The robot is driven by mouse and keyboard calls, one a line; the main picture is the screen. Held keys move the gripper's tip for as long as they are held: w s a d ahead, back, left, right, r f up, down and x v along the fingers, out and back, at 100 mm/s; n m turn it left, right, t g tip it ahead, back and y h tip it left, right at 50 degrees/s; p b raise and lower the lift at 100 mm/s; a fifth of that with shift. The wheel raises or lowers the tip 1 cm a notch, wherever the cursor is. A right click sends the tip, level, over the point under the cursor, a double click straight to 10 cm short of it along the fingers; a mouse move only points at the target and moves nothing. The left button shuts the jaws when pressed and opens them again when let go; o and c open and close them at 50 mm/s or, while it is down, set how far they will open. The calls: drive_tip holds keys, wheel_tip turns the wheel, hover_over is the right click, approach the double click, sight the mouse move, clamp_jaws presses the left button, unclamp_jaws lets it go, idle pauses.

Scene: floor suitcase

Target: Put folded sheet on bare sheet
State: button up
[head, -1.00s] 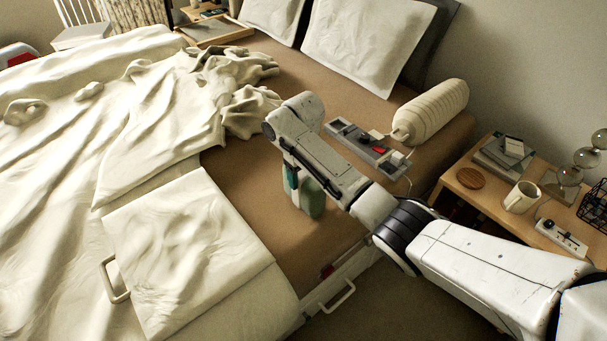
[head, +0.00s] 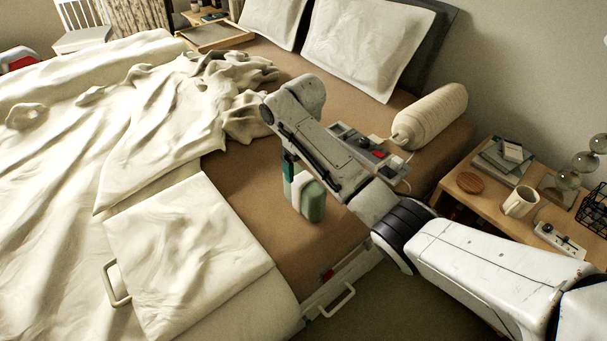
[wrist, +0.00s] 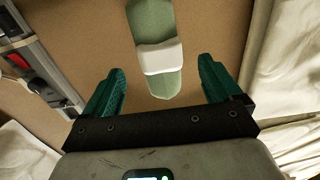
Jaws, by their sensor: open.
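My gripper (wrist: 160,78) is open, its two teal fingers apart. In the wrist view a green object with a white band (wrist: 161,57) lies beyond the fingertips, in line with the gap; neither finger visibly touches it. In the head view this green and white object (head: 312,203) rests on the brown bare sheet (head: 255,190), close to the teal fingers (head: 289,168). The far finger is hidden there. A cream cloth folded into a square (head: 185,250) lies at the bed's front left, over the cream cover.
A grey tray with small items (head: 365,145) and a cream bolster (head: 430,115) lie right of my arm. Rumpled cream bedding (head: 180,110) covers the left. A nightstand (head: 480,205) with a mug stands at right.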

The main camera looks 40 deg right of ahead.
wheel_tip(320, 180, up, 6)
drive_tip(key=p, duration=0.1)
drive_tip(key=shift+r, duration=0.2)
drive_tip(key=s+a+f+t+y, duration=0.1)
drive_tip(key=s+a+f+y, duration=0.1)
drive_tip(key=s+a+f, duration=1.2)
drive_tip(key=s+d+h, duration=0.1)
drive_tip(key=s+d, duration=0.1)
drive_tip(key=s, duration=0.9)
drive_tip(key=s+d+h, duration=0.1)
drive_tip(key=s, duration=1)
drive_tip(key=shift+s+d+f, duration=0.15)
drive_tip(key=shift+s+d, duration=0.05)
drive_tip(key=shift+d, duration=0.2)
drive_tip(key=shift+s+a, duration=0.1)
